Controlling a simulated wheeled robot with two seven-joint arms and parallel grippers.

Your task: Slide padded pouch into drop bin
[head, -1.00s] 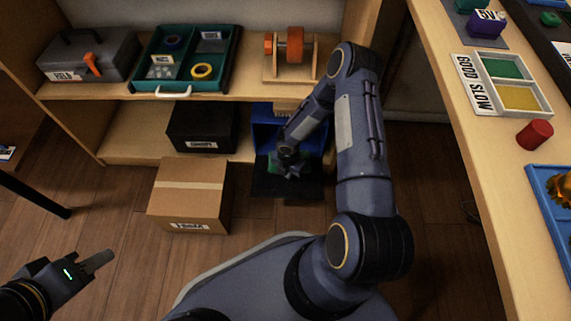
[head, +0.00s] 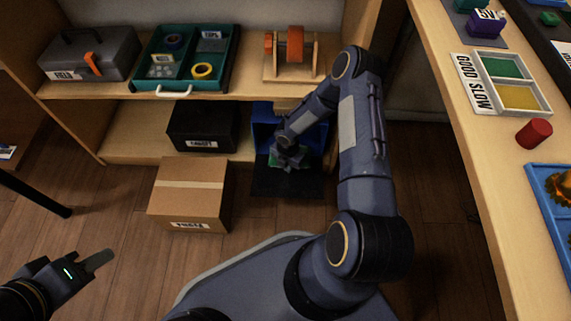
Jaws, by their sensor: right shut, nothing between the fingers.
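The blue drop bin (head: 262,115) stands on the lower shelf, with a black flat panel (head: 285,185) in front of its mouth. My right gripper (head: 291,164) is at the mouth of the bin, just over the panel's back edge; it is shut with nothing held. A small green patch (head: 273,160), probably the padded pouch, shows just beside and below it. The gripper and arm hide most of it, so I cannot tell whether they touch. My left gripper (head: 98,261) is low at the left, over the floor, away from the bin; its fingers overlap in this view.
A black box (head: 203,125) stands left of the bin, and a cardboard box (head: 188,200) on the floor before it. The upper shelf holds a toolbox (head: 90,52), teal tray (head: 185,85) and spool stand (head: 290,60). A workbench (head: 480,190) runs along the right.

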